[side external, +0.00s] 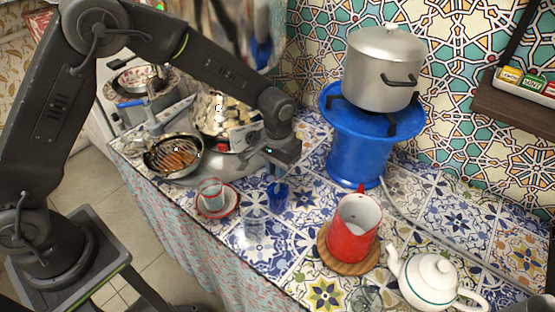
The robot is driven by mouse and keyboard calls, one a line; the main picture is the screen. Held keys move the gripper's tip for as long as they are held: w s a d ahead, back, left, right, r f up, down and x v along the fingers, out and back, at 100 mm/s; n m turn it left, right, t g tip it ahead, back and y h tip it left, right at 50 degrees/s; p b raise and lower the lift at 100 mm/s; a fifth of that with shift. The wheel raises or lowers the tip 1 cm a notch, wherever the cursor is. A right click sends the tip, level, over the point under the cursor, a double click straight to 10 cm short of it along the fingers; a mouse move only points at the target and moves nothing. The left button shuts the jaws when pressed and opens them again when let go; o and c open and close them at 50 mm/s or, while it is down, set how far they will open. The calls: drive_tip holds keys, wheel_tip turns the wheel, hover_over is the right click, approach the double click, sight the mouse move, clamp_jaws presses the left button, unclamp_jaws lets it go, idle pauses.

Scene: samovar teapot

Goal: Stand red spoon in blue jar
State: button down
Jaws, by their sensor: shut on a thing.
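The blue jar (277,195) is a small dark blue vessel standing on the patterned tile counter, left of the big blue stand. My gripper (279,172) points down just above the jar's mouth. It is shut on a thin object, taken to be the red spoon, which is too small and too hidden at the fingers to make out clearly. I cannot tell whether its lower end is inside the jar. The jar looks upright.
A clear glass (255,223) stands close in front of the jar. A tea glass on a red saucer (233,205) is to the left. A red pitcher (356,226), a white teapot (430,280) and a blue stand (354,155) bearing a pot (383,72) are to the right.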

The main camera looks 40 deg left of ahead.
sight(277, 183)
drive_tip(key=shift+f, duration=1.55)
drive_tip(key=c, duration=1)
unclamp_jaws()
drive_tip(key=shift+c, duration=0.2)
wheel_tip(277, 183, up, 12)
drive_tip(key=shift+r, duration=0.9)
